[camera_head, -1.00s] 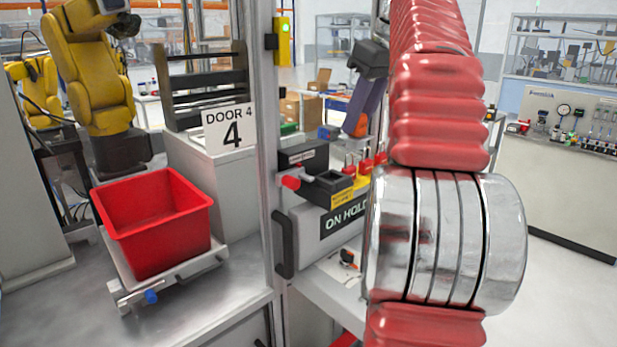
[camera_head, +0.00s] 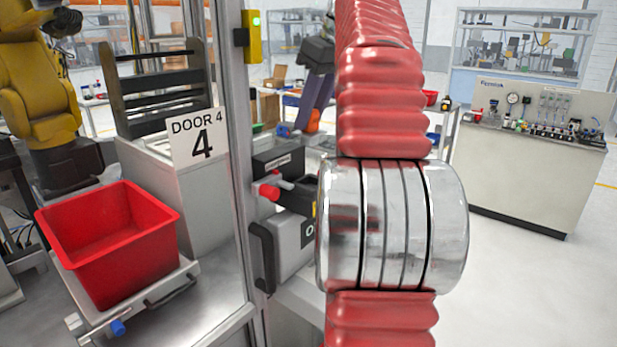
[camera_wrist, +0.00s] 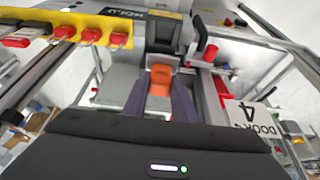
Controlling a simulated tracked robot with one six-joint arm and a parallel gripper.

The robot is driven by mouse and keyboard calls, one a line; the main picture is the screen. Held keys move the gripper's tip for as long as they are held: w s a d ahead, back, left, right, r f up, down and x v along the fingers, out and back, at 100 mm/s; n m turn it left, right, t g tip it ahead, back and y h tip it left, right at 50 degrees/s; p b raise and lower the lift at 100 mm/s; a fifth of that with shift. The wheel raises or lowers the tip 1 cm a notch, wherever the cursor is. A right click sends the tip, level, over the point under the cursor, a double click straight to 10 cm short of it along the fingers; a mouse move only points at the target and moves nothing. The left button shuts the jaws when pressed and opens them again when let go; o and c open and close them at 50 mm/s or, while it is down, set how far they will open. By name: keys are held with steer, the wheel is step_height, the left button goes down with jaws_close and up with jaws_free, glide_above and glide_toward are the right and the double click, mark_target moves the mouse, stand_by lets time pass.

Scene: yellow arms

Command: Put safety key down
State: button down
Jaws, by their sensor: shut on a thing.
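The orange safety key (camera_wrist: 161,75) is between the two purple fingertips of my gripper (camera_wrist: 161,88) in the wrist view. My gripper is shut on it. Beyond the key is a black holder (camera_wrist: 163,34) on the grey box; I cannot tell whether they touch. In the head view my gripper (camera_head: 306,118) shows beyond the box, with an orange patch at its fingers. The black holder (camera_head: 298,192) is nearer and lower there, partly hidden by my arm.
Several red padlock-like pieces (camera_wrist: 90,36) hang on a yellow strip beside the holder. A red knob (camera_head: 268,191) sticks out left of it. A metal post (camera_head: 232,190), the DOOR 4 sign (camera_head: 198,137) and a red bin (camera_head: 110,250) stand to the left. Open floor lies at right.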

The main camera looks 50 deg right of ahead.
mark_target(316, 129)
steer(key=shift+f, duration=2.95)
steer(key=shift+f, duration=1.9)
steer(key=shift+f, duration=0.2)
steer(key=c, duration=1.5)
jaws_free()
steer(key=shift+o, duration=0.2)
steer(key=shift+r, duration=0.3)
steer(key=v, duration=1.2)
